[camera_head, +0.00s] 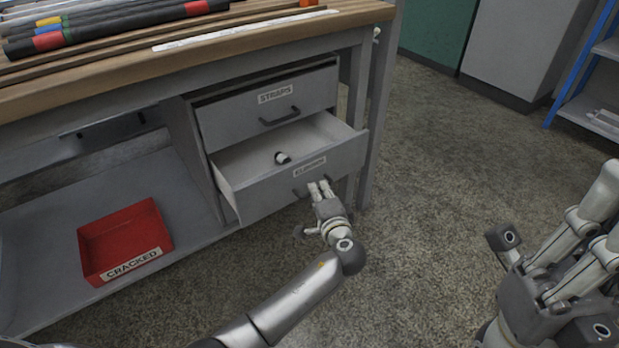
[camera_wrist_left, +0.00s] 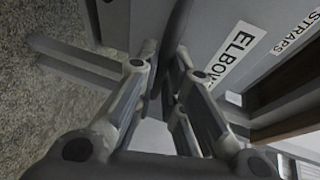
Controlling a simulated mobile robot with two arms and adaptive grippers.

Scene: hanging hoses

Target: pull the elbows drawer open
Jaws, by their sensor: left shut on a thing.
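The elbows drawer (camera_head: 262,194) is the lower of two drawers under the bench and stands pulled out, its inside showing. Its label also shows in the left wrist view (camera_wrist_left: 232,55). One small black and white piece (camera_head: 283,158) lies inside it. My left gripper (camera_head: 320,187) is at the drawer front, shut on its handle (camera_head: 300,192); the fingers hide part of the handle. In the left wrist view the fingers (camera_wrist_left: 172,75) close together just beside the label. My right gripper (camera_head: 552,225) is at the lower right, fingers spread apart and empty, away from the drawer.
The straps drawer (camera_head: 240,120) above is shut or nearly so. A red bin (camera_head: 100,240) marked CRACKED sits on the lower shelf (camera_head: 190,228). Several hoses (camera_head: 110,27) lie on the wooden benchtop (camera_head: 352,14). The floor (camera_head: 450,150) right of the bench is clear.

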